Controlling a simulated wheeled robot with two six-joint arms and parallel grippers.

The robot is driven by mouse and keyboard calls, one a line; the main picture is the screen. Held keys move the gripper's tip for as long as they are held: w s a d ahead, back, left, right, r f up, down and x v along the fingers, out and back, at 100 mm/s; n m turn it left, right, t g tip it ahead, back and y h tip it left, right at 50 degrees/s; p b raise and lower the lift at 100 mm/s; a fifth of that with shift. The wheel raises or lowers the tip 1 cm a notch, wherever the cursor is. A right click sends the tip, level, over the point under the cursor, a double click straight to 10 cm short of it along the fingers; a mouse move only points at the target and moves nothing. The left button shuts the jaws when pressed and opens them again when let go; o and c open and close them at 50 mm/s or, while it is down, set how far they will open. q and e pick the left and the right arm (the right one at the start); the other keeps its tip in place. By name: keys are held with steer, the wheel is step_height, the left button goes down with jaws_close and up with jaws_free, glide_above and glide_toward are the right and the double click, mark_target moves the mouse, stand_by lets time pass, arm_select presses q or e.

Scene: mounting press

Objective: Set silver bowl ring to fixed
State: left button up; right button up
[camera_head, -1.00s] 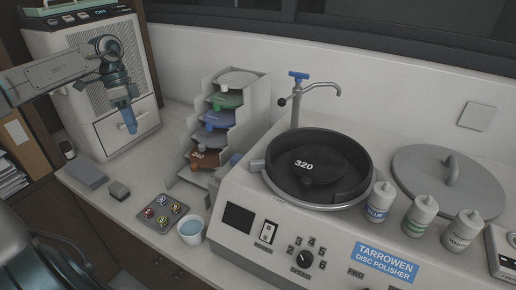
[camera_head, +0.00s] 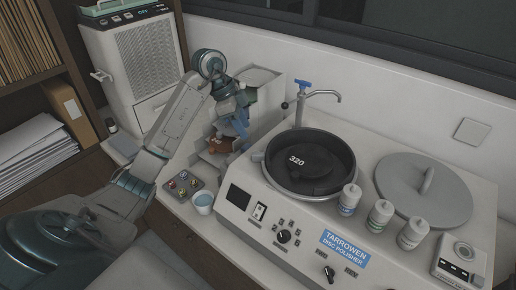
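The silver bowl ring (camera_head: 318,197) runs around the black bowl (camera_head: 345,152) of the disc polisher; its front edge shows best. A small grey tab (camera_head: 258,157) sticks out at the ring's left side. A dark disc marked 320 (camera_head: 311,162) lies inside the bowl. My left gripper (camera_head: 243,145) points down in front of the stepped disc rack, left of the bowl and apart from the ring. Its blue fingers are small and overlap the rack, so I cannot tell whether they are open or shut. My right gripper is not in view.
The disc rack (camera_head: 276,92) stands close behind my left gripper. A blue-handled tap (camera_head: 301,100) rises behind the bowl. Several bottles (camera_head: 380,216) and a grey lid (camera_head: 450,197) stand to its right. A water cup (camera_head: 203,204) sits at the front left.

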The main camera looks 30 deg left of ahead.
mark_target(257, 154)
arm_select(q)
steer(key=b+x, duration=0.5)
steer(key=x, duration=0.4)
steer(key=shift+w+f, duration=0.1)
steer(key=shift+f, duration=0.1)
steer(key=shift+w+f+b, duration=0.15)
steer(key=shift+f+b, duration=0.15)
steer(key=shift+f, duration=0.45)
steer(key=shift+d, duration=0.1)
jaws_close()
